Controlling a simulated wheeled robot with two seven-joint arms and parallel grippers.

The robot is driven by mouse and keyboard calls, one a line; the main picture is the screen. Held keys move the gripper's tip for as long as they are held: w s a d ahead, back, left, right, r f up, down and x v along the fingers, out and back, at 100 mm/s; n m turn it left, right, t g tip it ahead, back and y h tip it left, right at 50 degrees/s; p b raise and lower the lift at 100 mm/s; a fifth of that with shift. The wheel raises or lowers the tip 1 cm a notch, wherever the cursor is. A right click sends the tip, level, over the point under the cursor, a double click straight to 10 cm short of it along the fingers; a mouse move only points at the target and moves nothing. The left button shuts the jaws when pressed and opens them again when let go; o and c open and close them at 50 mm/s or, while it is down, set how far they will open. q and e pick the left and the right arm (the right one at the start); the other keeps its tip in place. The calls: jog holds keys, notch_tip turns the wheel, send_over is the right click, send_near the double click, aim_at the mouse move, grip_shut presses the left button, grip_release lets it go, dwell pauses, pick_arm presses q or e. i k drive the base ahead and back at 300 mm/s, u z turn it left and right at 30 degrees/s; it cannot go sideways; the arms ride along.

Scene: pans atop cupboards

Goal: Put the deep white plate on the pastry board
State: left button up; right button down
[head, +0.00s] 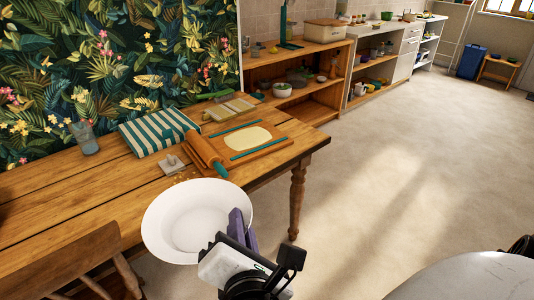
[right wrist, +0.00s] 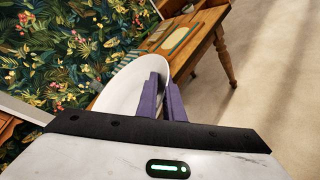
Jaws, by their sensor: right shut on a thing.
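The deep white plate (head: 187,222) is held in the air by my right gripper (head: 240,226), in front of the table's near edge in the head view. The purple fingers are shut on the plate's right rim. In the right wrist view the plate (right wrist: 130,90) is between and left of the fingers (right wrist: 166,98), seen nearly edge-on. The pastry board (head: 268,146) lies on the wooden table near its right end. A flat piece of dough (head: 246,138) and teal strips lie on it. The board also shows in the right wrist view (right wrist: 189,36). My left gripper is not in view.
A rolling pin (head: 205,155) lies at the board's left edge. A striped cloth (head: 155,132), a small pale block (head: 173,165) and a glass (head: 83,138) are on the table (head: 60,205). A chair (head: 75,262) stands at the lower left. Open floor lies to the right.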

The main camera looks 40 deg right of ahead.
aim_at(248, 138)
jog(key=u, duration=0.4)
jog(key=k, duration=0.2)
jog(key=z, duration=1.2)
jog(key=i, duration=1.3)
jog(key=u, duration=0.7)
